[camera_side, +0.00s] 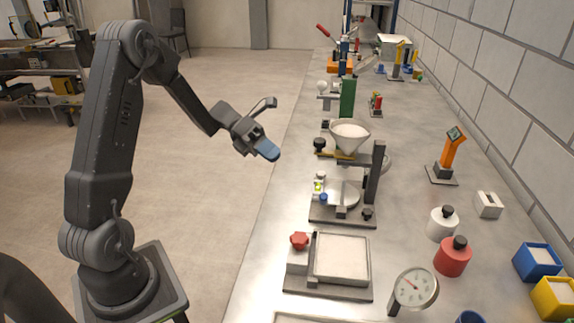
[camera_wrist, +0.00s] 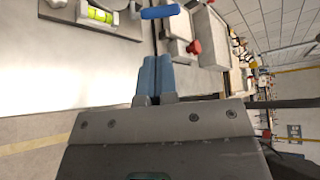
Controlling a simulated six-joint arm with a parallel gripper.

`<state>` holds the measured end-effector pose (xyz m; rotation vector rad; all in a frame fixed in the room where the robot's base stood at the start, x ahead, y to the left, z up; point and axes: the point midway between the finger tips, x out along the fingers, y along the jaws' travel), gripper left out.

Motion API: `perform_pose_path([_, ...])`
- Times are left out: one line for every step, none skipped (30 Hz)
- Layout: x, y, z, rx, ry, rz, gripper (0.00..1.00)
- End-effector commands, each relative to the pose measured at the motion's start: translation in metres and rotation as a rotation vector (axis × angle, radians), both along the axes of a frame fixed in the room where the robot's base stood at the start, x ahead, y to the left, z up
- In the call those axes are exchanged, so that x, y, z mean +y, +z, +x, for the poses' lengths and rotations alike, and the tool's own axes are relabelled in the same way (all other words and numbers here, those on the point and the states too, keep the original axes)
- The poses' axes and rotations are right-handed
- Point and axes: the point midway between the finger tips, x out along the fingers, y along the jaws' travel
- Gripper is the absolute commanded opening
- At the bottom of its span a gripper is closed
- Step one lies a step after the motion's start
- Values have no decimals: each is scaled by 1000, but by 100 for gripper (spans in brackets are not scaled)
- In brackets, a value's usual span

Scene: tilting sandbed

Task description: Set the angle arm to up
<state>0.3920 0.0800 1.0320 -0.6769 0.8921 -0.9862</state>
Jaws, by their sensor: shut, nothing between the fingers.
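My gripper (camera_side: 266,149) is shut and empty, with blue fingertips, in the air left of the bench edge; its fingers also show together in the wrist view (camera_wrist: 153,76). A square pale sandbed (camera_side: 341,258) lies flat on a dark base at the front, with a red knob (camera_side: 299,240) at its left. Behind it is a stand with a white funnel (camera_side: 349,135), a green bubble level (camera_side: 318,187) and a blue knob (camera_side: 323,198). The wrist view shows a bubble level (camera_wrist: 99,13) and a blue bar (camera_wrist: 160,12). I cannot tell which part is the angle arm.
A round dial gauge (camera_side: 413,288) stands right of the sandbed. White (camera_side: 442,223) and red (camera_side: 452,257) bottles, an orange stand (camera_side: 447,156) and blue (camera_side: 537,262) and yellow (camera_side: 555,296) bins stand towards the wall. Left of the bench is open floor.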

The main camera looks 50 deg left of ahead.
Motion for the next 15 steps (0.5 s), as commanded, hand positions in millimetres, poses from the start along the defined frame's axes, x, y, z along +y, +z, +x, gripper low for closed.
perform_pose_path([5,2,-2,0,0,1,0])
perform_pose_path([7,2,-2,0,1,2,0])
perform_pose_path([9,3,-3,-2,1,3,0])
perform_pose_path([8,4,-5,-5,1,7,0])
perform_pose_path([7,4,-7,-11,0,14,0])
perform_pose_path([5,4,-10,-23,-1,24,0])
perform_pose_path([3,3,-11,-31,-1,33,0])
perform_pose_path([2,3,-12,-37,-1,39,0])
perform_pose_path([1,2,-12,-37,-1,40,0])
perform_pose_path([0,2,-11,-37,-1,39,0])
perform_pose_path([-2,1,-11,-36,-3,38,0])
perform_pose_path([-5,0,-10,-36,-4,38,0])
perform_pose_path([-9,-1,-9,-35,-4,37,0])
perform_pose_path([-12,-3,-8,-35,-5,36,0])
perform_pose_path([-18,-5,-6,-35,-5,37,0])
